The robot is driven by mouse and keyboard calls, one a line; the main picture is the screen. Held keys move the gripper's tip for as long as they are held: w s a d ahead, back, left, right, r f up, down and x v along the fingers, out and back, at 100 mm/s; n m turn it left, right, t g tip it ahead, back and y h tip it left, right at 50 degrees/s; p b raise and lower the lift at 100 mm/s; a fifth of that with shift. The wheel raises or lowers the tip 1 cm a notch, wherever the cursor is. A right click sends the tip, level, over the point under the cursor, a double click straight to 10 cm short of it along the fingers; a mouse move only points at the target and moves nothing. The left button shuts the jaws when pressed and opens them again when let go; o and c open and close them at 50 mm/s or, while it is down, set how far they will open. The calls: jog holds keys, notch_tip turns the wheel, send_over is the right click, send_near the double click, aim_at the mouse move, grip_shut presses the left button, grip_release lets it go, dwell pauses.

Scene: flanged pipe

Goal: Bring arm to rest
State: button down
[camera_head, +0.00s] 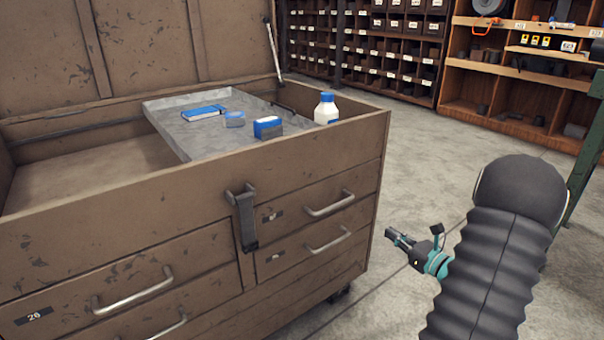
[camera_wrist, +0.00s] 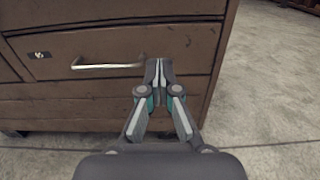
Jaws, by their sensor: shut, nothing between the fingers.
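My gripper (camera_head: 391,235) shows in the head view to the right of a brown tool chest (camera_head: 290,300), pointing left toward its side. My dark ribbed arm stands in front of it on the right. In the wrist view my gripper (camera_wrist: 159,66) is shut, its fingertips together with nothing between them. The fingertips overlap the picture of the chest's drawer front, just right of a metal drawer handle (camera_wrist: 106,66). I cannot tell the exact gap to the chest, but no contact is visible.
The open chest holds a grey tray (camera_head: 165,119) with a blue box (camera_head: 204,112), small blue-and-grey items and a white bottle (camera_head: 326,112) with a blue cap. Shelves of bins (camera_head: 370,50) stand behind. A green post (camera_head: 585,150) is at right. Concrete floor (camera_head: 425,150) is clear.

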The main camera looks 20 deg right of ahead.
jog(key=s+a+f+n+g+y, duration=0.3)
jog(key=s+a+f+n+g, duration=0.25)
jog(key=a, duration=0.25)
jog(key=s+a+r+n+g+p, duration=0.25)
jog(key=s+a+n+g, duration=0.35)
jog(key=a+n+g, duration=0.3)
jog(key=s+a+r+n+t+h+p, duration=0.1)
jog(key=s+a+r+n+h+p, duration=0.1)
jog(key=s+a+r+n+h, duration=0.2)
jog(key=s+a+r+n+t+h+p, duration=0.1)
jog(key=s+a+r+n+h, duration=0.3)
jog(key=a+r+n, duration=0.7)
notch_tip(320, 180, up, 8)
jog(key=s+n+p, duration=0.1)
jog(key=s+n, duration=0.1)
jog(key=n, duration=0.1)
jog(key=shift+a+t+p, duration=0.25)
jog(key=shift+t+p, duration=0.1)
jog(key=shift+p, duration=0.05)
jog(key=shift+r, duration=0.1)
